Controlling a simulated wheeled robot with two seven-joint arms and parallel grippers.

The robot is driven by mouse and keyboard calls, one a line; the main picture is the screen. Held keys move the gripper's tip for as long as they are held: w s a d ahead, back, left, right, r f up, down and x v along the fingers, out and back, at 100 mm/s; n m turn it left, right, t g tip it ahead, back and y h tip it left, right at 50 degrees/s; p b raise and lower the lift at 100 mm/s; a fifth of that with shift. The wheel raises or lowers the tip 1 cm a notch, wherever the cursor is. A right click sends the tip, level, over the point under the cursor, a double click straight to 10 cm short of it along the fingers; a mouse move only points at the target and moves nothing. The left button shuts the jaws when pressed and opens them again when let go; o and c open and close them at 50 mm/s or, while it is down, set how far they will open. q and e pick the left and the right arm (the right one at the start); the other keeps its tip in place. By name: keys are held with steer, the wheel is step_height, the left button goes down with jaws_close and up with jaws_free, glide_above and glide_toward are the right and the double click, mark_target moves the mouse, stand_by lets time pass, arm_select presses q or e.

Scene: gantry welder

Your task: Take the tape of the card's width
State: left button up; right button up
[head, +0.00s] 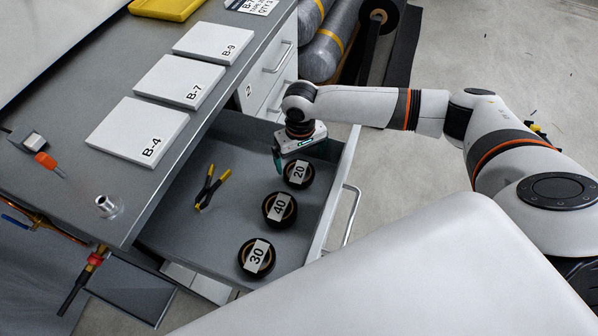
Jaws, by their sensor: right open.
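Three black tape rolls lie in the open drawer (180,222), each with a white number label: 20 (299,174) at the far end, 40 (280,208) in the middle, 30 (257,257) nearest. A white printed card (252,5) lies on the bench top at the upper edge of the view, partly cut off; its small print is not clearly readable. My right gripper (279,162) is open above the far end of the drawer, just beside and above the 20 roll, partly covering that area. Contact with the roll cannot be told. My left gripper is not in view.
Yellow-handled pliers (211,188) lie in the drawer left of the rolls. White plates B-4 (137,131), B-7 (180,80) and B-9 (214,43) sit on the bench (75,185). The drawer's front wall and handle (350,215) stand to the right.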

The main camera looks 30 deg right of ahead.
mark_target(299, 172)
steer(key=shift+a+f+p, duration=0.15)
steer(key=shift+f+p, duration=0.2)
steer(key=shift+f, duration=2.35)
steer(key=c, duration=1)
